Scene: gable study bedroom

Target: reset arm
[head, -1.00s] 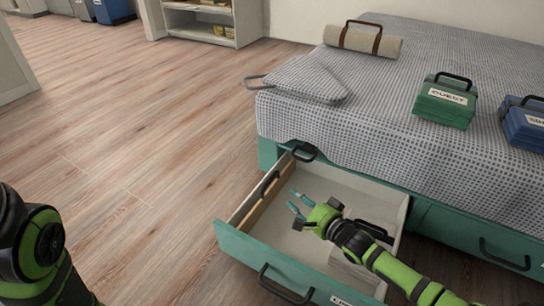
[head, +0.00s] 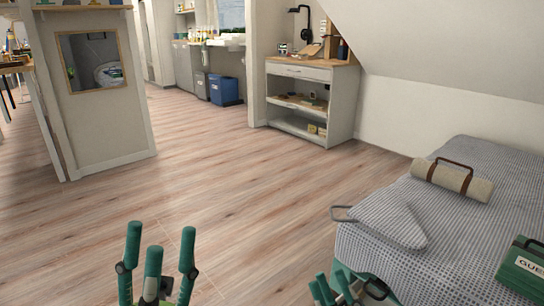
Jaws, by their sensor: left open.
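My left gripper (head: 160,258) is at the bottom left, its green fingers pointing up and spread apart. It is empty, with bare wooden floor behind it. My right gripper (head: 331,287) is low at the bottom centre, beside the near left corner of the bed (head: 455,262). Its green fingertips stand apart with nothing seen between them. The picture's lower edge cuts off both hands' lower parts. The bed drawer is not in view now.
On the bed lie a grey wedge-shaped cushion with a handle (head: 395,222), a strapped beige roll (head: 451,180) and a green case (head: 523,268). A grey shelf unit (head: 340,105) and a blue bin (head: 224,90) stand behind. The wooden floor (head: 240,185) between is clear.

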